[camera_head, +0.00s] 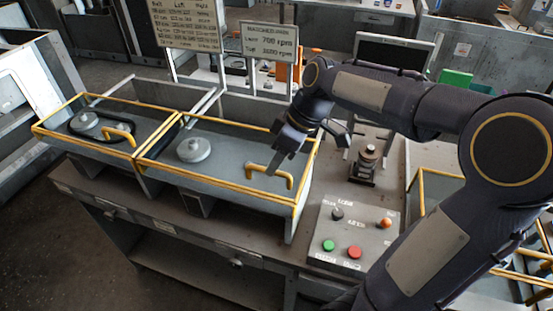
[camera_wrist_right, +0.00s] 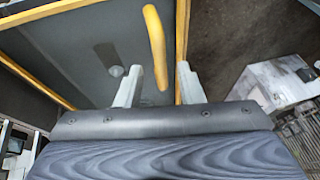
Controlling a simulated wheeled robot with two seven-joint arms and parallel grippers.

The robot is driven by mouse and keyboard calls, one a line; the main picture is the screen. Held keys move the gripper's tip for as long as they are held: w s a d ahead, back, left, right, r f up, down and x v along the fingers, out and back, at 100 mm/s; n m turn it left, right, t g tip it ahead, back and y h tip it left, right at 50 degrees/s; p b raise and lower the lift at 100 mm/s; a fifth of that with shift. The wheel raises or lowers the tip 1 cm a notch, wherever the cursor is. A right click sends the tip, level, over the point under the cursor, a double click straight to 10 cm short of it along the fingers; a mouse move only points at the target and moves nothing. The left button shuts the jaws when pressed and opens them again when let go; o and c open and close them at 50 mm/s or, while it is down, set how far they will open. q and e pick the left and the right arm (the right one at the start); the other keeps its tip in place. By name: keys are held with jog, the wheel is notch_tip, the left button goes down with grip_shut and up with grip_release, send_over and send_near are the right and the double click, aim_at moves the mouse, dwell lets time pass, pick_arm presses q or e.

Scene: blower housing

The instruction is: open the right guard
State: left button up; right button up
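The right guard (camera_head: 225,160) is a yellow-framed panel lying flat, shut, over the right bay. A round grey knob-like part (camera_head: 194,149) shows within its frame. Its yellow bar handle (camera_head: 285,176) is near the right front corner. My right gripper (camera_head: 280,160) is just above this handle, pointing down. In the right wrist view its two pale fingers are apart, and the handle (camera_wrist_right: 156,45) shows between and beyond them. The fingers do not close on it; whether they touch it I cannot tell. My left gripper is not in view.
The left guard (camera_head: 90,129), also shut, has its own yellow handle. A control box (camera_head: 352,235) with green, red and orange buttons sits to the right of the bays, below my right arm. A metal stack (camera_head: 366,165) stands behind it. Sign boards (camera_head: 270,41) rise behind the bays.

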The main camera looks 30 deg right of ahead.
jog(key=shift+a+f, duration=0.2)
jog(key=shift+f, duration=0.25)
jog(key=shift+c, duration=0.4)
grip_shut()
jog(key=shift+d, duration=0.1)
